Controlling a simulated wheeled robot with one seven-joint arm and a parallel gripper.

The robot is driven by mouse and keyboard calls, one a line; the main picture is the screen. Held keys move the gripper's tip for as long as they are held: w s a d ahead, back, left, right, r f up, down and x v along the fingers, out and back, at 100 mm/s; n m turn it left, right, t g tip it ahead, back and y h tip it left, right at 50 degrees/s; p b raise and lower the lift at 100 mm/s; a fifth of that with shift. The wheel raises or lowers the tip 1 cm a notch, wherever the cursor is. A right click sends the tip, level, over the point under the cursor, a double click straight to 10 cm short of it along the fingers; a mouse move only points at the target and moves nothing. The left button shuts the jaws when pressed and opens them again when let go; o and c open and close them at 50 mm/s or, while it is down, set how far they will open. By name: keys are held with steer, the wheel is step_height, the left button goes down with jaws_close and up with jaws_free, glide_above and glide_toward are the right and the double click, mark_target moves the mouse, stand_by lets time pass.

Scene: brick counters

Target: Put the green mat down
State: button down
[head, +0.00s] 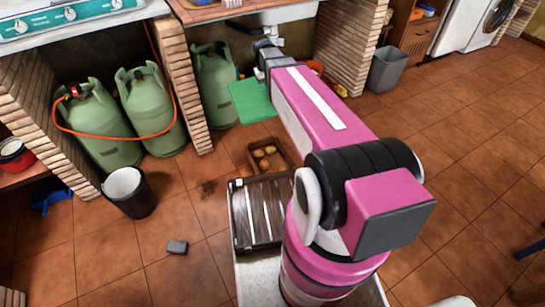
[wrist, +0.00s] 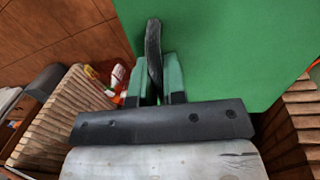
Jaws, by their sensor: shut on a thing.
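The green mat (head: 252,101) shows in the head view as a flat green sheet, in front of the gas cylinders under the counter. My pink arm stretches out over it and hides part of it. In the wrist view the green mat (wrist: 235,50) fills the upper right. My gripper (wrist: 155,75) is shut on the mat near its edge. The mat appears held up above the floor. In the head view my gripper's fingers are mostly hidden by the arm.
Green gas cylinders (head: 96,125) with an orange hose stand under the brick counters at left. A black bucket (head: 130,190), a small crate (head: 265,158) with round items and a grey block (head: 177,247) are on the tiled floor.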

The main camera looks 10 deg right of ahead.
step_height(320, 180, down, 34)
steer(key=a+n+y, duration=0.1)
steer(key=a+n, duration=0.1)
steer(key=w+d+f, duration=0.5)
steer(key=d+f, duration=0.5)
steer(key=f, duration=0.1)
steer(key=shift+f, duration=0.15)
steer(key=c, duration=1.2)
jaws_free()
